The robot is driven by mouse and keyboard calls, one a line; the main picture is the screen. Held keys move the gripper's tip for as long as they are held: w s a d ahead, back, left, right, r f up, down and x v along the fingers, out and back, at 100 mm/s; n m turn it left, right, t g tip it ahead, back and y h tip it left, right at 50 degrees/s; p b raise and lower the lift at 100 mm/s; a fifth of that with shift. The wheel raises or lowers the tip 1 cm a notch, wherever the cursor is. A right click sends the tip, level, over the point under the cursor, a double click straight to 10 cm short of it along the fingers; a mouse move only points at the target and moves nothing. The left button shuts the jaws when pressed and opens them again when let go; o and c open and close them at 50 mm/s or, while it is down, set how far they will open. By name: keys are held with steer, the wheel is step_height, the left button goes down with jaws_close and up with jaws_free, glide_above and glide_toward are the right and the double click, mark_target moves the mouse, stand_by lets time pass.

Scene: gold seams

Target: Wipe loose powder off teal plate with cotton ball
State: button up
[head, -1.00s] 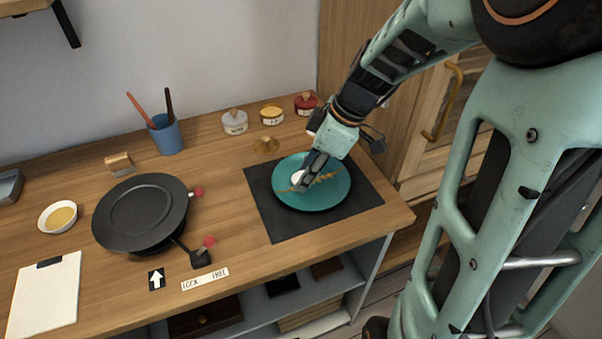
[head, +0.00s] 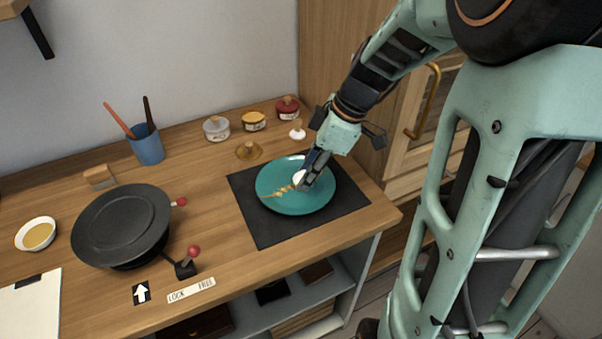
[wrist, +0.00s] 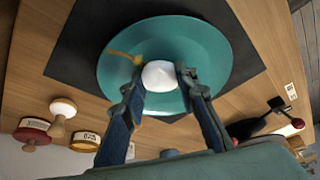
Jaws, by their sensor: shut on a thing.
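The teal plate (head: 313,204) lies on a dark mat on the wooden bench; it also fills the middle of the wrist view (wrist: 210,45). A thin streak of gold powder (head: 276,192) crosses its left-middle part. In the wrist view the powder streak (wrist: 122,56) ends beside the cotton ball. My gripper (head: 303,181) is over the plate's middle, its fingers on either side of the white cotton ball (wrist: 158,77), shut on it. The ball seems to be at the plate's surface; exact contact is hard to tell.
The dark mat (head: 262,232) surrounds the plate. A black round turntable (head: 122,222) with red-knobbed levers stands left. Behind are several small jars (head: 215,128), a brass-coloured piece (head: 249,151), a white-topped piece (head: 297,131) and a blue cup (head: 148,148) holding sticks.

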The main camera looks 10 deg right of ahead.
steer(key=shift+w+d, duration=0.7)
steer(key=shift+w, duration=0.2)
steer(key=shift+b, duration=0.3)
steer(key=shift+s+d+b, duration=0.1)
steer(key=shift+s+b, duration=0.2)
steer(key=shift+s, duration=0.3)
steer(key=shift+w+a+f, duration=0.1)
steer(key=shift+w+a, duration=0.1)
steer(key=shift+w, duration=0.1)
steer(key=shift+s+b, duration=0.15)
steer(key=shift+b, duration=0.15)
